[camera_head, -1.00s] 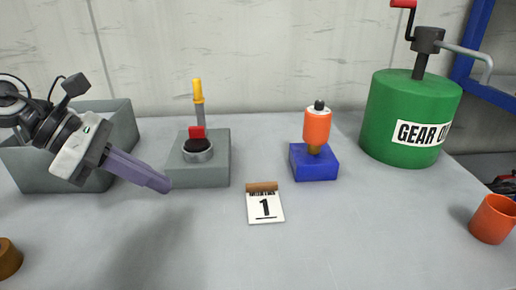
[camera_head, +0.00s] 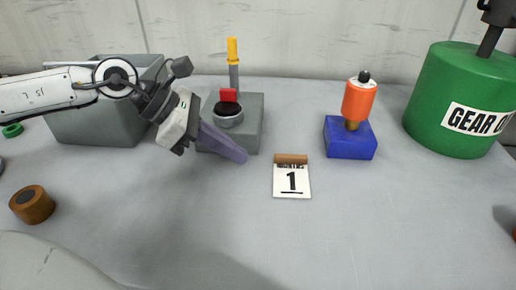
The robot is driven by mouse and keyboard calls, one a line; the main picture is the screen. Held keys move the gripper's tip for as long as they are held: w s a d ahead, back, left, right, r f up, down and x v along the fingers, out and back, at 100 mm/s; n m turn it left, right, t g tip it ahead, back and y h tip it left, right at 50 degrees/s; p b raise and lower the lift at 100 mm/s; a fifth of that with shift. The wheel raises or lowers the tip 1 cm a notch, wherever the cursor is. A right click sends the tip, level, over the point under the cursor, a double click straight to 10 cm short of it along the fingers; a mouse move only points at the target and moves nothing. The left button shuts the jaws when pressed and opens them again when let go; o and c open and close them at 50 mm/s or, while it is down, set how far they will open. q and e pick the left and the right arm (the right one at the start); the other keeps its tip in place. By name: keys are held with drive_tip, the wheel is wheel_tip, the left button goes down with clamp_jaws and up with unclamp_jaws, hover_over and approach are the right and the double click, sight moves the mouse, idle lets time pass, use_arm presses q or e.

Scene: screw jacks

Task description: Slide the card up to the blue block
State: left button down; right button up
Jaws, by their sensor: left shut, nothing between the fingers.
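The white card (camera_head: 292,183) with a black "1" and a brown strip along its far edge lies flat on the grey table. The blue block (camera_head: 349,139) stands behind and to the right of the card, with a clear gap between them. An orange piece with a black knob (camera_head: 359,98) stands on the block. My left gripper (camera_head: 243,156) is shut and empty, its fingers slanting down to the right, left of the card and apart from it. It covers part of the grey block behind it. My right gripper is not in view.
A grey block (camera_head: 252,123) with a red piece and a yellow-tipped rod stands behind my left gripper. A grey bin (camera_head: 92,131) is at the left, a brown cylinder (camera_head: 32,206) at front left. A green "GEAR O" drum (camera_head: 456,75) stands at right. The front middle is clear.

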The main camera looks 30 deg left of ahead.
sight(274, 162)
use_arm(q)
drive_tip(key=shift+w+d+f, duration=0.35)
drive_tip(key=shift+w+d, duration=0.05)
drive_tip(key=shift+d, duration=0.05)
drive_tip(key=shift+w+d+r+p, duration=0.1)
drive_tip(key=shift+w+d+p, duration=0.45)
drive_tip(key=shift+p, duration=0.05)
drive_tip(key=shift+w+d+p, duration=0.3)
drive_tip(key=shift+w+d, duration=0.4)
drive_tip(key=shift+d, duration=0.2)
drive_tip(key=shift+f, duration=0.2)
